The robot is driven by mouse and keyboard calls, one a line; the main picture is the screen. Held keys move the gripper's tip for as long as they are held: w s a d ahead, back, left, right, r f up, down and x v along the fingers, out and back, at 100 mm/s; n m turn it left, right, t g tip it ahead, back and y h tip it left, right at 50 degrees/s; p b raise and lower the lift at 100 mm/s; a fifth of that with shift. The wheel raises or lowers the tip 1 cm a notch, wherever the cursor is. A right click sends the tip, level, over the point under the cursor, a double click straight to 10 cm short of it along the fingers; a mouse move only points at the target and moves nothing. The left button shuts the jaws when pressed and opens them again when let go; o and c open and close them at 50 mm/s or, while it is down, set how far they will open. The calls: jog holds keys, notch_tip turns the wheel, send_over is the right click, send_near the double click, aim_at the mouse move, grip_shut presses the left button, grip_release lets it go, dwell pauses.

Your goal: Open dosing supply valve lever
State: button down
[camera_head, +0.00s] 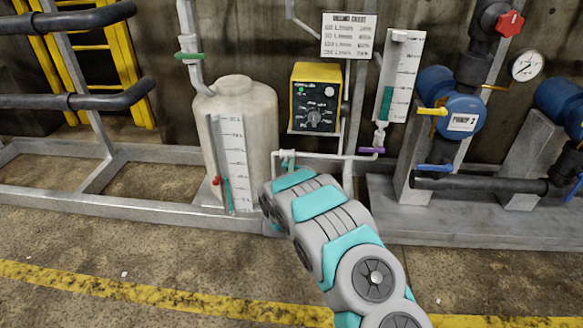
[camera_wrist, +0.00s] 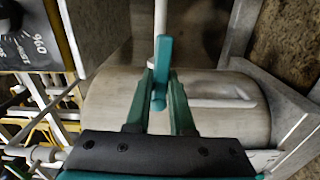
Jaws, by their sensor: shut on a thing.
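A teal valve lever (camera_wrist: 163,50) shows in the wrist view, between the two green fingers of my gripper (camera_wrist: 161,76). The fingers are shut on it from both sides. A white pipe runs away from the lever toward the top of the picture. In the head view, a small teal valve handle (camera_head: 288,157) sits on the white pipe to the right of the tank, just above the end of my arm. My fingers are hidden behind my arm there.
A beige tank (camera_head: 240,105) with a level gauge stands left of the valve. A yellow-and-black dosing controller (camera_head: 314,97) hangs above. A purple handle (camera_head: 371,150) and blue pump (camera_head: 462,110) are to the right. A grey frame (camera_head: 60,200) runs along the floor.

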jog(key=shift+n, duration=0.4)
jog(key=c, duration=0.8)
grip_release()
jog(key=s, duration=0.7)
jog(key=shift+s+a, duration=0.15)
jog(key=shift+s, duration=0.25)
